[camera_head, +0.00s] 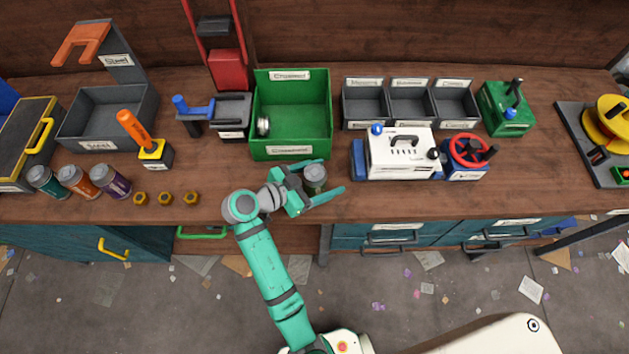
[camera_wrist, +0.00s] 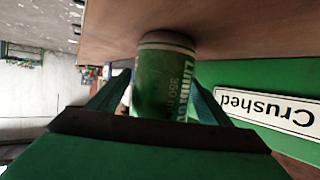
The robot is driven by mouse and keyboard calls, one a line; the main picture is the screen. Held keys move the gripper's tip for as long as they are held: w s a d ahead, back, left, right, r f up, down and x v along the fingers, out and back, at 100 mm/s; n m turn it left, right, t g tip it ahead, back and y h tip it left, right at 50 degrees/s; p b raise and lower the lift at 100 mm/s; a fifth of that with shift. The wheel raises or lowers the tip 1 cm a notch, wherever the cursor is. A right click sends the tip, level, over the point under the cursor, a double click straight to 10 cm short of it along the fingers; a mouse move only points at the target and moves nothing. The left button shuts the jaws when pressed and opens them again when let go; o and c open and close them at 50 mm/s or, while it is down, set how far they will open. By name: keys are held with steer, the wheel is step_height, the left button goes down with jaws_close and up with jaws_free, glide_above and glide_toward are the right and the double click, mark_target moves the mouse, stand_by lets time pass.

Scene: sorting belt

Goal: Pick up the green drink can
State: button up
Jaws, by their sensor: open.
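The green drink can (camera_wrist: 165,80) stands between the two open fingers of my gripper (camera_wrist: 160,100) in the wrist view, with white lettering on its side. In the head view the can's grey top (camera_head: 315,173) shows between the fingertips of my gripper (camera_head: 325,180), just in front of the green bin (camera_head: 290,150). The fingers are spread on either side of the can. I cannot tell whether either finger touches it. The can appears upright on the bench.
The green bin, labelled "Crushed", stands close behind the can and holds a small metal piece (camera_head: 263,125). A white machine (camera_head: 400,155) stands to the right. Three cans, one of them orange (camera_head: 78,180), and brass nuts (camera_head: 165,198) are at the left. The bench front (camera_head: 400,205) is clear.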

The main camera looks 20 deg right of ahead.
mark_target(307, 184)
steer(key=c, duration=1.1)
steer(key=shift+r, duration=0.15)
steer(key=shift+r, duration=0.6)
steer(key=a+r, duration=0.1)
steer(key=r, duration=0.1)
steer(key=s+a+r, duration=0.1)
steer(key=a+r, duration=0.1)
steer(key=r, duration=0.1)
steer(key=a+r, duration=0.2)
steer(key=r, duration=0.1)
steer(key=shift+s+a, duration=0.1)
steer(key=shift+s, duration=0.15)
steer(key=shift+v, duration=4.5)
steer(key=shift+s, duration=0.15)
